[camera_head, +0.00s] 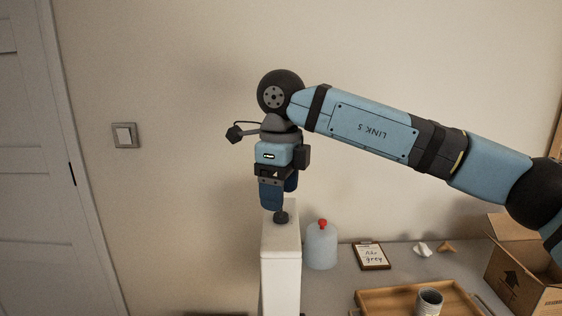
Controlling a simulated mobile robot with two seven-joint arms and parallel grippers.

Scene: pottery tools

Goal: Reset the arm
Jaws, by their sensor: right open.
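My right arm (360,128) comes in from the right and stretches across the upper middle of the view. My right gripper (281,203) points down, with its blue fingers just above the top of a tall white block (281,252). The jaws are open. A small dark round piece (281,217) sits on the top of the block, just below the fingers. I cannot tell whether the fingers touch it. My left arm and gripper are not in view.
A grey table holds a translucent jug with a red cap (321,246), a clipboard (371,255), a wooden tray (384,300) with a grey cup (429,302), and an open cardboard box (520,275). A door (45,160) is at left.

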